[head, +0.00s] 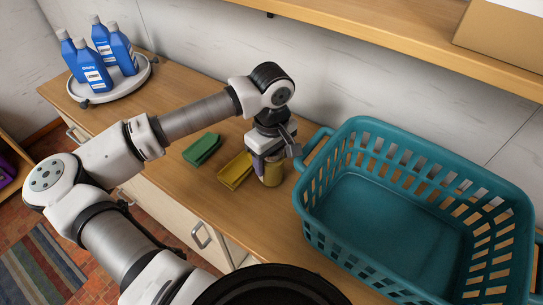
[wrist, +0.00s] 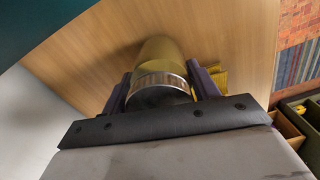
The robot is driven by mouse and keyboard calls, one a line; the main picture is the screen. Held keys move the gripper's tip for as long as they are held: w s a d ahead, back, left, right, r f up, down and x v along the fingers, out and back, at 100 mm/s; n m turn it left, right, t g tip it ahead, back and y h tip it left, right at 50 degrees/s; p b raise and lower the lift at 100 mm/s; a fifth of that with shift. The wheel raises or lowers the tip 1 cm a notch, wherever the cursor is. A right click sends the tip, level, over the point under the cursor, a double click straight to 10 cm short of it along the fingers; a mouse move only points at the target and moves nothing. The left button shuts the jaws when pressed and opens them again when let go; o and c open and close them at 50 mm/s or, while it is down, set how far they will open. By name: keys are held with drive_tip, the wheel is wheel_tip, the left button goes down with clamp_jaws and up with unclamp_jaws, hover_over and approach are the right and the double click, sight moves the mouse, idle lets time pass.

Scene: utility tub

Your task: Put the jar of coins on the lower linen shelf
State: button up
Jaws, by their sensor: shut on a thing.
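The jar of coins (head: 272,174), gold-coloured, stands upright on or just above the wooden counter (head: 215,205), left of the teal basket. My gripper (head: 266,160) comes down from above and is shut on it, hiding its upper part. In the wrist view the jar (wrist: 160,52) with its silver band and dark lid lies between the two fingers (wrist: 160,88). Whether its base touches the counter I cannot tell. A wooden shelf (head: 400,45) runs along the wall at the upper right; I cannot tell if it is the lower linen shelf.
A large teal basket (head: 318,200) stands right of the jar. Green (head: 202,148) and yellow (head: 235,170) clip-like things lie left of it. Several blue bottles (head: 98,75) stand on a round white tray (head: 135,85) at the far left. A cardboard box (head: 505,38) sits on the shelf.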

drive_tip(key=shift+f, duration=0.15)
drive_tip(key=o, duration=1.4)
drive_tip(key=shift+r, duration=0.2)
